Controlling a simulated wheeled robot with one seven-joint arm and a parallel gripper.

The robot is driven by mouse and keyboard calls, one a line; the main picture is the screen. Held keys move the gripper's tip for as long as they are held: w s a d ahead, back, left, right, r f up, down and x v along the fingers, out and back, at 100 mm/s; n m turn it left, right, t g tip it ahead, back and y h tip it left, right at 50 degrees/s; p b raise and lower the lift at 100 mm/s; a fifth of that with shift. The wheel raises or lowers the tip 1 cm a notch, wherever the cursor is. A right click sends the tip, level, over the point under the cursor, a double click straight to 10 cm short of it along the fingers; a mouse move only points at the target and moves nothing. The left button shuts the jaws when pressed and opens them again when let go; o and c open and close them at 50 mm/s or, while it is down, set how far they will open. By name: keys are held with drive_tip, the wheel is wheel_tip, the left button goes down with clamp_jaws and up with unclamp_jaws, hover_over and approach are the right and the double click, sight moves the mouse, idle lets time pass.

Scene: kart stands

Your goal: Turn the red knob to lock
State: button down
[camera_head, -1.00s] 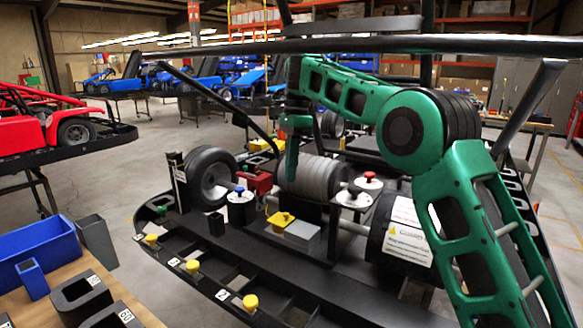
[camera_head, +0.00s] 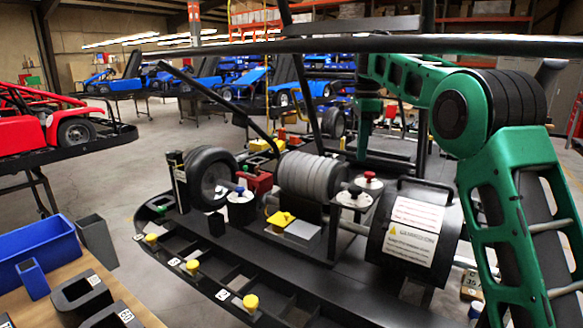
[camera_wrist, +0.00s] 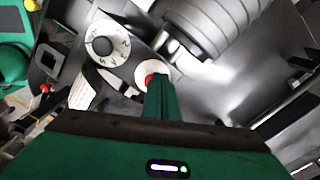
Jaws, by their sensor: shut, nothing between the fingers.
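The red knob (camera_head: 370,176) sits on a white round base (camera_head: 370,184) on the kart's engine deck. In the wrist view the red knob (camera_wrist: 149,79) shows at the tips of my gripper (camera_wrist: 158,82), partly hidden by the fingers. My gripper (camera_head: 363,155) is shut and empty, pointing down. In the head view its fingertips appear just above or behind the red knob; I cannot tell whether they touch it. A white dial with markings (camera_wrist: 102,44) lies near the knob in the wrist view.
A blue knob (camera_head: 240,190) on a white base stands left of the ribbed grey cylinder (camera_head: 312,174). A black cylinder with a warning label (camera_head: 408,245) is at the right. A dark overhead bar (camera_head: 300,46) crosses above the kart.

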sight(369, 178)
drive_tip(key=shift+f, duration=2.25)
